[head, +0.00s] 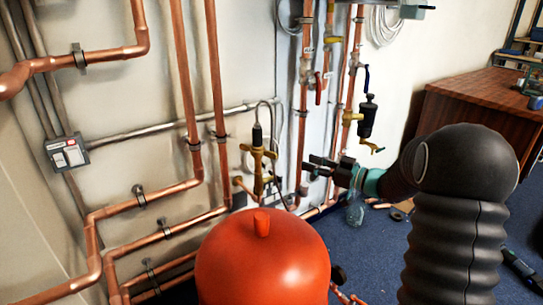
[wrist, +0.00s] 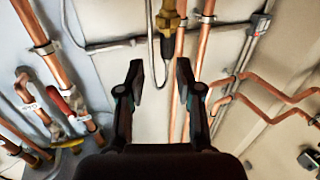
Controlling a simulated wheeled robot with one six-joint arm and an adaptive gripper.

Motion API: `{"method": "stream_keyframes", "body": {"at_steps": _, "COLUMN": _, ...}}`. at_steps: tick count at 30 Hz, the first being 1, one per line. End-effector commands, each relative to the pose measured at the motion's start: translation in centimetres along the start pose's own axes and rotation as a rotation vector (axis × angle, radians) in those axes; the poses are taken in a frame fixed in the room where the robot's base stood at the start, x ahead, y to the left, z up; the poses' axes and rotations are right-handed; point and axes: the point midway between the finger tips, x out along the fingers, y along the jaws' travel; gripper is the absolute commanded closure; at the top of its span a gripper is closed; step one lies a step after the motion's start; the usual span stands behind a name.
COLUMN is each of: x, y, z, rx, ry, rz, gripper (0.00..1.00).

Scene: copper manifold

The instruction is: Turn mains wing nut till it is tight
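A brass fitting (head: 258,165) with short side arms and a black top stands upright by the wall in the head view. I take its side arms to be the mains wing nut, but it is too small to be sure. In the wrist view the brass fitting (wrist: 168,18) is at the top edge, partly cut off, with its black end pointing down the picture. My gripper (head: 316,167) is to the right of the fitting in the head view, apart from it. In the wrist view my gripper (wrist: 157,78) is open, with nothing between its fingers.
Copper pipes (head: 214,70) run up the wall on both sides of the fitting. A red-orange tank (head: 262,265) stands in front. A red lever (head: 318,88) and a black-bodied valve (head: 367,118) are on the right-hand pipes. A wooden cabinet (head: 470,110) stands at right; blue carpet lies below.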

Motion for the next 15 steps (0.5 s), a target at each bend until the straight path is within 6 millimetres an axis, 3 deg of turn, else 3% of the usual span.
{"method": "stream_keyframes", "body": {"at_steps": 8, "x": 1.2, "y": -0.7, "z": 0.7, "rx": 0.027, "ry": 0.016, "rz": -0.061, "gripper": 0.65}}
{"method": "stream_keyframes", "body": {"at_steps": 15, "x": 5.4, "y": -0.9, "z": 0.6, "rx": 0.025, "ry": 0.016, "rz": -0.061, "gripper": 0.65}}
